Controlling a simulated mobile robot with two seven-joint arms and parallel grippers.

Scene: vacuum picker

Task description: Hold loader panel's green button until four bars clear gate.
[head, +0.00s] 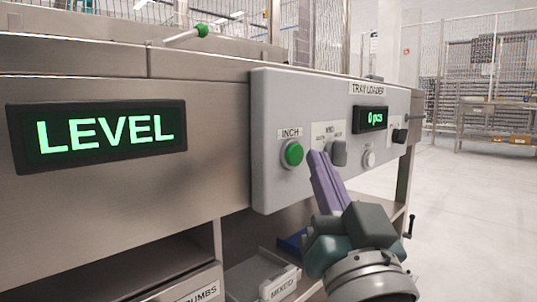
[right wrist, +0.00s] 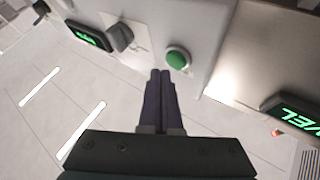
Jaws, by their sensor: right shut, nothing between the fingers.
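The grey loader panel (head: 268,128), labelled TRAY LOADER, is on the front of a steel machine. Its round green button (head: 292,153), under the label INCH, is at the panel's left; it also shows in the right wrist view (right wrist: 177,58). My right gripper (head: 318,156) has its purple fingers shut with nothing between them. Its tips are just right of the button in the head view and appear apart from it. In the right wrist view the tips (right wrist: 160,74) end just short of the button. The panel display (head: 370,118) reads 0 pcs. I see no bars or gate. My left gripper is out of view.
A dark selector knob (head: 339,153) is close right of my fingertips, with a small pale knob (head: 369,158) beyond. A lit LEVEL display (head: 105,135) is at the left. A tray marked MIXED (head: 283,284) is below the panel. Open floor lies to the right.

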